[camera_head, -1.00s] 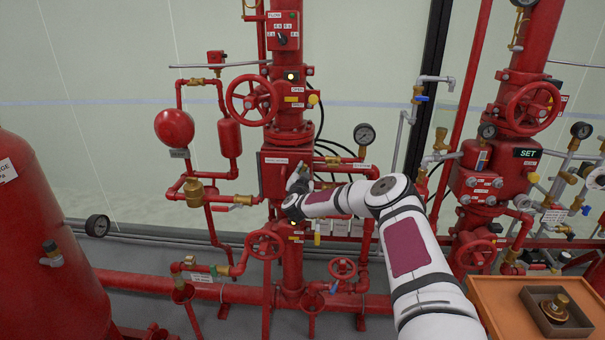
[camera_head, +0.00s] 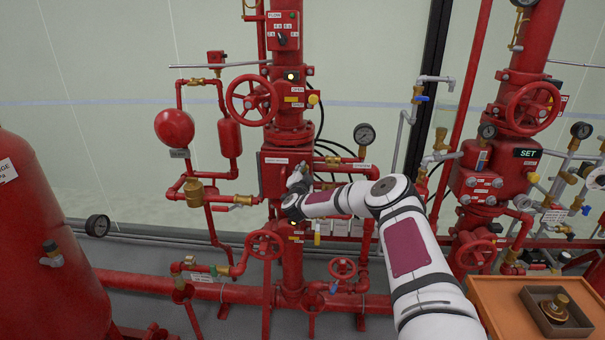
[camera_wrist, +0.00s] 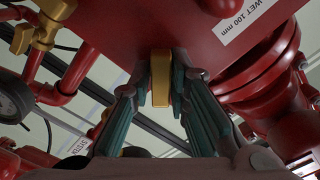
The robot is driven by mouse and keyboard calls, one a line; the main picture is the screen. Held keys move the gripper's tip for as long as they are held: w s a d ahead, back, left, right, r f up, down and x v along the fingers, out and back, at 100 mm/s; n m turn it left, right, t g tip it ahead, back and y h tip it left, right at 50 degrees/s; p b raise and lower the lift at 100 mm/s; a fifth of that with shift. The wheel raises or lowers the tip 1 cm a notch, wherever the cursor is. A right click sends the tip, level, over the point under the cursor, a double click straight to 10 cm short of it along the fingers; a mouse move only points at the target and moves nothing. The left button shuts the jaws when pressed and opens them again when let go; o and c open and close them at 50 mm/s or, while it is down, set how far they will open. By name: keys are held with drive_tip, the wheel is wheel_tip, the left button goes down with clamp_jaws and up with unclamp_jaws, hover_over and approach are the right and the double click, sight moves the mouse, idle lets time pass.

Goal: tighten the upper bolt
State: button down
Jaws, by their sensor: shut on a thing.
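My gripper (camera_wrist: 160,100) is shut on a brass-coloured piece, which I take to be the upper bolt (camera_wrist: 161,72). The bolt shows between the two dark green finger pads in the wrist view, against the red valve body (camera_wrist: 140,25). The finger pads hide its sides. In the head view my gripper (camera_head: 297,181) is at the front of the red valve body (camera_head: 271,180) on the centre riser. There the bolt is hidden by my gripper and wrist.
A red handwheel (camera_head: 252,101) is above left, and a smaller handwheel (camera_head: 264,245) is below. A pressure gauge (camera_head: 364,134) is to the right. In the wrist view a brass valve (camera_wrist: 42,32) and pipes lie left, and a large red flange (camera_wrist: 265,65) right. An orange table (camera_head: 500,312) stands front right.

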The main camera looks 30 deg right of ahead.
drive_tip(key=shift+a+m, duration=0.1)
drive_tip(key=shift+m, duration=1.3)
drive_tip(key=shift+m, duration=1.7)
drive_tip(key=shift+m, duration=1.4)
drive_tip(key=c, duration=1.4)
unclamp_jaws()
drive_tip(key=shift+c, duration=0.2)
drive_tip(key=shift+s, duration=0.1)
